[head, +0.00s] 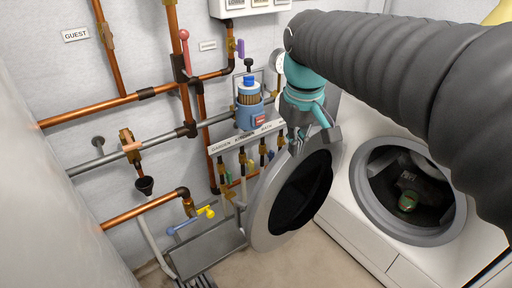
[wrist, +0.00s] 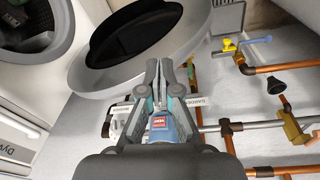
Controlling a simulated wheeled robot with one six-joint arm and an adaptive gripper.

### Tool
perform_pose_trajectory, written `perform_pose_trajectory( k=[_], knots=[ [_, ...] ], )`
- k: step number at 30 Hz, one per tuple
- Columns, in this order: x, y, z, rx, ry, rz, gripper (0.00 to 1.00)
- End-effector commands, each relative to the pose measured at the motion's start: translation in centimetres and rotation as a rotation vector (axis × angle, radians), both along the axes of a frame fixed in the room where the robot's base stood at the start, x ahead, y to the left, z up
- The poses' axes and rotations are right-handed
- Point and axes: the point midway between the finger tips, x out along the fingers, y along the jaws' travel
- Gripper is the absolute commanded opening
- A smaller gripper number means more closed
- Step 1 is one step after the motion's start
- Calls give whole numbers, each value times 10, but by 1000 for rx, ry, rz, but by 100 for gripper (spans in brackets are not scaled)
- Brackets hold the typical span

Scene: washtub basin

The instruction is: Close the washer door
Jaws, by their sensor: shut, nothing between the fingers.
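The washer door (head: 262,218) is a round grey ring with a dark glass bowl. It stands wide open, swung out to the left of the white washer (head: 340,212). The washer's round opening (head: 362,178) is uncovered, with a dark drum inside. My gripper (head: 312,143) is shut and empty at the upper edge of the door, on the wall side. In the wrist view the closed fingertips (wrist: 165,66) overlap the door's rim (wrist: 100,84). I cannot tell whether they touch it. The washer's opening also shows at the upper left there.
Copper and grey pipes with valves (head: 130,148) cover the wall at left. A blue-capped filter (head: 249,108) and a labelled valve row stand close behind my gripper. A grey trough (head: 208,250) lies left of the door. Floor (head: 312,258) is clear before the washer.

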Motion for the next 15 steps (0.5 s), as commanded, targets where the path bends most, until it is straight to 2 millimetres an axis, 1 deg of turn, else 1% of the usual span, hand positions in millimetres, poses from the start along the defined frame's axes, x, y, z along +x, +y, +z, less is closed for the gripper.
perform_pose_trajectory(
  k=[1,6,12,15],
  knots=[
    [15,9,2,-11,32,31,0],
    [55,39,5,-51,131,131,0],
    [96,77,0,-96,243,244,0],
    [110,94,-5,-115,287,290,0]
  ],
)
